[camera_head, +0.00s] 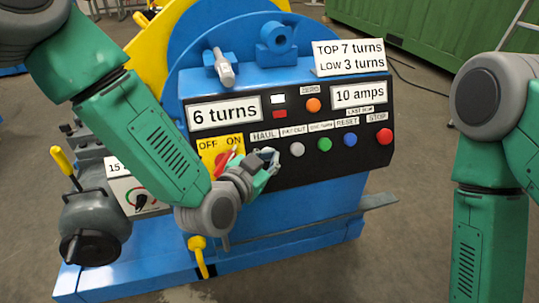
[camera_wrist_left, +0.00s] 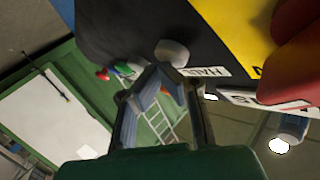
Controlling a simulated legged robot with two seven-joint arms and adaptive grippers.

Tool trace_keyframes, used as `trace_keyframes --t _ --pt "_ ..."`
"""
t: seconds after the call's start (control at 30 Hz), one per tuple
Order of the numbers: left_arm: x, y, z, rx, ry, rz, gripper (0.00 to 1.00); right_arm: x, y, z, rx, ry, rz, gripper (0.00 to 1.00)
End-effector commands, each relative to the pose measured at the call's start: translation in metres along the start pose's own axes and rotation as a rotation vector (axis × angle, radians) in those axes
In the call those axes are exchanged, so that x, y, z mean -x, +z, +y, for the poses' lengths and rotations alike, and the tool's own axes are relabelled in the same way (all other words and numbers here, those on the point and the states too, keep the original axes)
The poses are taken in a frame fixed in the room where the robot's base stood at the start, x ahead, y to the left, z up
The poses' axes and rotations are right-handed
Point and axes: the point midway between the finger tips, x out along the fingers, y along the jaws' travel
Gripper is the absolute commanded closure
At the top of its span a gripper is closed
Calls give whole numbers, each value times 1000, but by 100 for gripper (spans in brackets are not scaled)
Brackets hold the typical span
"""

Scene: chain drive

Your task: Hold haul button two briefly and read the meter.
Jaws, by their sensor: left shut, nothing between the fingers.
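The blue machine has a black control panel (camera_head: 340,165) facing me. A HAUL label (camera_head: 264,135) sits right of the yellow OFF/ON switch plate; no button two label is readable. My left gripper (camera_head: 268,163) is shut and empty in front of the panel below that label, hiding the spot in the head view. In the left wrist view, a pale round button (camera_wrist_left: 172,53) sits beside the HAUL label (camera_wrist_left: 203,72), close to the fingertips (camera_wrist_left: 155,73); I cannot tell whether they touch. The meter (camera_head: 359,96) reads 10 amps. The turns display (camera_head: 223,112) reads 6 turns. My right gripper is out of view.
To the right are a grey button (camera_head: 291,150), green button (camera_head: 324,144), blue button (camera_head: 350,139) and red STOP button (camera_head: 384,136). A red switch handle (camera_head: 225,157) is close left of my left gripper. A sign (camera_head: 349,57) reads TOP 7 turns, LOW 3 turns.

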Motion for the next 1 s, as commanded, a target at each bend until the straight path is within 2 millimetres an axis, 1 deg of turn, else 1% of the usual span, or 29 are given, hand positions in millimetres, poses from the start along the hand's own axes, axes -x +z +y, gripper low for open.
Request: trace_keyframes --t 0.53,0.83,1.0 --pt "1 -1 0 0 -1 0 100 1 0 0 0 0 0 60" --pt "11 -9 7 0 0 -1 100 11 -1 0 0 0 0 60" --pt "13 -10 9 0 0 -1 100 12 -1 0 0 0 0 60"
